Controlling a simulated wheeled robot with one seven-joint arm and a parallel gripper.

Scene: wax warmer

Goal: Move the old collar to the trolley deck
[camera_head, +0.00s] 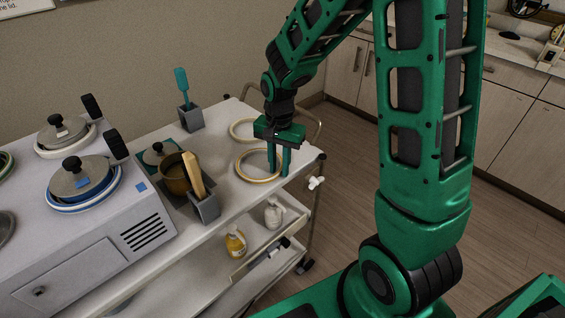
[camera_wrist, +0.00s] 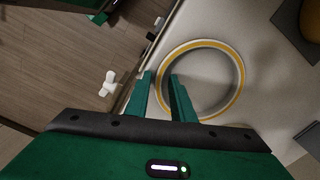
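A pale ring-shaped collar with a yellow-tan band (camera_head: 247,175) lies flat on the white trolley deck (camera_head: 231,196), near its right end; it also shows in the wrist view (camera_wrist: 238,85). A second, similar pale collar (camera_head: 233,136) lies behind it. I cannot tell by looks which one is the old collar. My gripper (camera_head: 279,172) points down over the right side of the nearer collar. In the wrist view its two fingers (camera_wrist: 161,88) stand apart, with the collar's rim showing between them. I see no finger pressing on the rim.
A grey holder with a teal-handled brush (camera_head: 183,88) stands behind left. A brown pot (camera_head: 174,178) and a grey box with a wooden spatula (camera_head: 205,207) stand left. The warmer (camera_head: 95,235) with lidded pots fills the left. Bottles (camera_head: 235,243) sit on the lower shelf.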

